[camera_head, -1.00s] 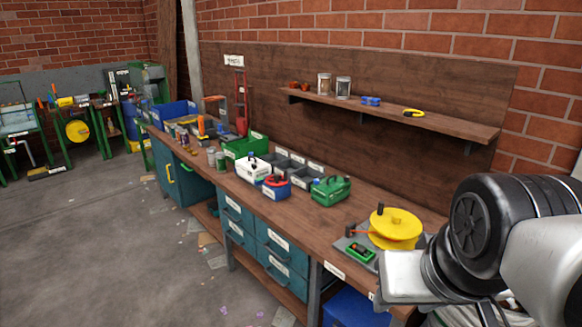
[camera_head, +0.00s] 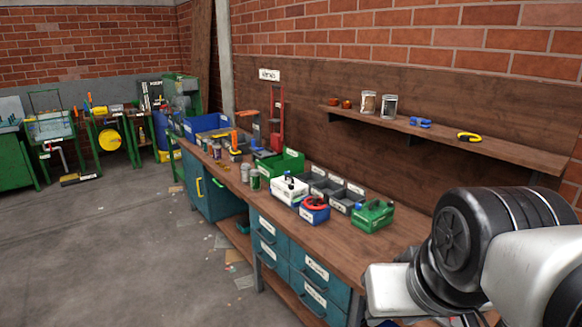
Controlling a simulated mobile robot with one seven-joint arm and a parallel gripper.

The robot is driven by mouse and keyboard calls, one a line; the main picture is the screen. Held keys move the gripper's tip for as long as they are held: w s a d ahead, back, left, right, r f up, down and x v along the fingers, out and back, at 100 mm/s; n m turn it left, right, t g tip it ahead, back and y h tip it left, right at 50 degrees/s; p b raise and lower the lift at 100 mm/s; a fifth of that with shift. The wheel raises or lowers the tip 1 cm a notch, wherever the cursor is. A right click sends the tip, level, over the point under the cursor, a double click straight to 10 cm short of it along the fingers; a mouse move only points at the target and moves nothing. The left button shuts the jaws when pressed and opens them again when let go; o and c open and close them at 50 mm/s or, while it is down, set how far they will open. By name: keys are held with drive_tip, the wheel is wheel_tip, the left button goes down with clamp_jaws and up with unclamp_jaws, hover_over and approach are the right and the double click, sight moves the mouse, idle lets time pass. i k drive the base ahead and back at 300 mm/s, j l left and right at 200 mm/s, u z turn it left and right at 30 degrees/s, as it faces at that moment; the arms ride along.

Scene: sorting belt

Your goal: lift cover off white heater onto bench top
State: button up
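A white box-shaped unit (camera_head: 286,191) with a dark fitting on top stands on the bench top (camera_head: 330,233). It looks like the white heater, but it is too small to tell the cover from the body. A blue unit with a red ring on top (camera_head: 314,211) stands just right of it, and a green unit with a handle (camera_head: 372,216) stands farther right. My arm fills the lower right of the view, well apart from these units. My gripper's fingers do not show.
Grey bins (camera_head: 345,198) and a green bin (camera_head: 280,165) sit behind the units. Cans (camera_head: 254,180) stand near the front edge. A shelf (camera_head: 450,142) with jars runs above the bench. Bare bench top lies in front of the green unit. Floor at left is open.

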sight(280, 184)
drive_tip(key=i+j+u, duration=0.5)
drive_tip(key=i+u, duration=0.2)
drive_tip(key=i+j+u, duration=0.15)
drive_tip(key=i+u, duration=0.15)
drive_tip(key=i+j, duration=0.1)
drive_tip(key=i, duration=0.7)
drive_tip(key=i+j, duration=0.15)
drive_tip(key=i, duration=0.6)
drive_tip(key=i+z, duration=0.2)
drive_tip(key=z, duration=0.2)
drive_tip(key=i+z, duration=0.2)
drive_tip(key=z, duration=0.2)
drive_tip(key=i+z, duration=0.2)
drive_tip(key=z, duration=0.15)
drive_tip(key=i+j+z, duration=0.15)
drive_tip(key=z, duration=0.25)
drive_tip(key=i+z, duration=0.25)
drive_tip(key=z, duration=0.15)
drive_tip(key=i+j+z, duration=0.1)
drive_tip(key=z, duration=0.35)
drive_tip(key=i, duration=0.1)
